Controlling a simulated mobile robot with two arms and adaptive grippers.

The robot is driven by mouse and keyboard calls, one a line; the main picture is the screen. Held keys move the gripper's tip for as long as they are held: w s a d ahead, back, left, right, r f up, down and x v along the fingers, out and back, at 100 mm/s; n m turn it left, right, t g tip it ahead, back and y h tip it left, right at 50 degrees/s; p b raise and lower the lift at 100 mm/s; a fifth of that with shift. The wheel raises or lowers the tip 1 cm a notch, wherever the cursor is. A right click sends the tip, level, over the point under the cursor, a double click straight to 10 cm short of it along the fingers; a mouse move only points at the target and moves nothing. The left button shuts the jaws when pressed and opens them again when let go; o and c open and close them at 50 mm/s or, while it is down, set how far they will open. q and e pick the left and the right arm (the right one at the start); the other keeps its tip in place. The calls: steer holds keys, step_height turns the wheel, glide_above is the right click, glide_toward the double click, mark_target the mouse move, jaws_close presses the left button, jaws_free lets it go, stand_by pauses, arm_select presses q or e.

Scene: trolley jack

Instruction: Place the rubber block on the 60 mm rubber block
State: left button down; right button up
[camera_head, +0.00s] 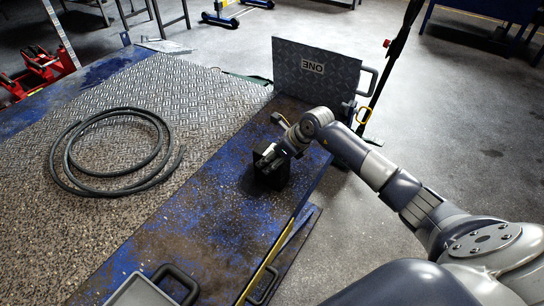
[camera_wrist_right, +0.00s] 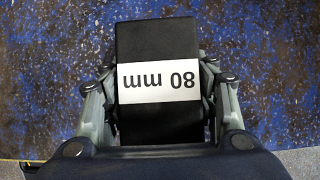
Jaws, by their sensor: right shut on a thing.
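My right gripper (camera_head: 270,157) is shut on a black rubber block (camera_head: 276,178) over the worn blue surface of the platform. In the right wrist view the block (camera_wrist_right: 157,40) sits between both fingers (camera_wrist_right: 158,92), with a white label reading "80 mm" upside down. A dark patch lies on the platform just left of the block; I cannot tell whether it is only shadow. I cannot tell whether the held block touches the surface. No block labelled 60 mm can be made out in either view. My left gripper is not in view.
A black hose (camera_head: 112,112) lies coiled on the chequer plate at the left. An upright metal plate with a handle (camera_head: 318,72) stands just beyond the gripper. A grey panel with a black handle (camera_head: 140,292) is at the near edge. The blue strip (camera_head: 190,235) nearer me is mostly clear.

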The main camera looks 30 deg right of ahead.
steer(key=shift+r, duration=0.1)
steer(key=o, duration=1.6)
steer(key=shift+f, duration=0.2)
steer(key=shift+s, duration=0.1)
steer(key=shift+r, duration=0.25)
steer(key=b+v, duration=0.2)
steer(key=v, duration=0.9)
steer(key=shift+s+d+r, duration=0.1)
steer(key=shift+s+r, duration=0.15)
steer(key=shift+r, duration=0.05)
